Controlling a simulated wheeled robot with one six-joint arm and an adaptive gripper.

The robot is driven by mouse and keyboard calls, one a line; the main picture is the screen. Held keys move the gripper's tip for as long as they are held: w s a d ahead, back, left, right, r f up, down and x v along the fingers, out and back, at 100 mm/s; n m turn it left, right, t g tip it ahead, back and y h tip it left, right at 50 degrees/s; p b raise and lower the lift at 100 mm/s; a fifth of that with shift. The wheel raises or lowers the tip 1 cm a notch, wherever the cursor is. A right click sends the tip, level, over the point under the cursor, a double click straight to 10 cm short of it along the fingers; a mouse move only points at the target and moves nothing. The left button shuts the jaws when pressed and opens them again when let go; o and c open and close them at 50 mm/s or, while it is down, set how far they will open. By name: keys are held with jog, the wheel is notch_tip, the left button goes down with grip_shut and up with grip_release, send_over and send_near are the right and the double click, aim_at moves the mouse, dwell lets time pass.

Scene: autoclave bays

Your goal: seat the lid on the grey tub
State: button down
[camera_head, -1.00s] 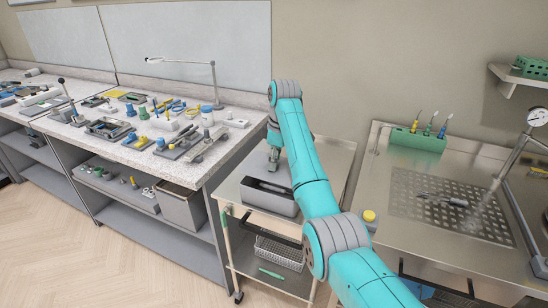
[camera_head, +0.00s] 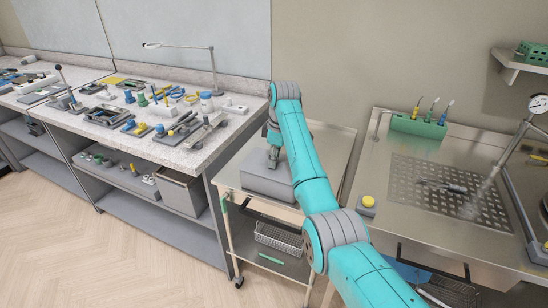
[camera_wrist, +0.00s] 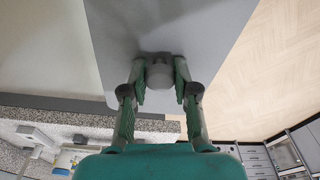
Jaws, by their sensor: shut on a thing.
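The grey tub (camera_head: 268,190) stands on the small steel trolley, partly hidden behind my arm. The flat grey lid (camera_head: 256,169) lies over its top and covers the opening. I cannot tell whether the lid's rim is fully down all round. My gripper (camera_head: 273,157) is above the lid, pointing down. In the wrist view the gripper (camera_wrist: 161,83) is shut on the round grey knob of the lid (camera_wrist: 165,25), one finger on each side.
The trolley top (camera_head: 327,145) has free room behind the tub. A stone-topped bench (camera_head: 150,155) with many small parts stands left. A steel table (camera_head: 385,190) with a perforated plate, a yellow button (camera_head: 368,201) and a green tool rack (camera_head: 417,127) stands right.

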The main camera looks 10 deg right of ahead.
jog(key=shift+c, duration=1.6)
grip_release()
jog(key=shift+r, duration=0.1)
jog(key=shift+r, duration=3.4)
jog(key=shift+a, duration=0.1)
